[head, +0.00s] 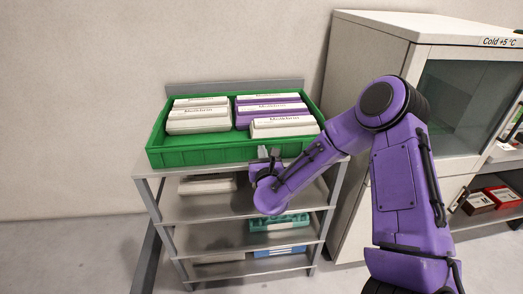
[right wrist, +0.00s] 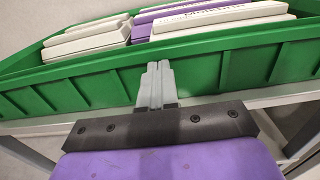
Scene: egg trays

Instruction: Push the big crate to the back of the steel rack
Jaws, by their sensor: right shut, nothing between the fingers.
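The big green crate (head: 185,156) sits on the top shelf of the steel rack (head: 150,172). It holds several white and purple egg boxes. A strip of bare shelf shows in front of the crate, and the rack's raised back edge (head: 290,84) shows behind it. My right gripper (head: 268,152) is shut and empty at the crate's front wall, right of its middle. In the right wrist view the closed fingers (right wrist: 156,86) are up against the crate's front wall (right wrist: 85,88); I cannot tell whether they touch it. My left gripper is not in view.
Lower shelves of the rack hold a white box (head: 207,184), a teal crate (head: 278,223) and a blue box (head: 280,251). A cold cabinet (head: 372,60) stands close on the right. A plain wall is behind the rack, and the floor at left is clear.

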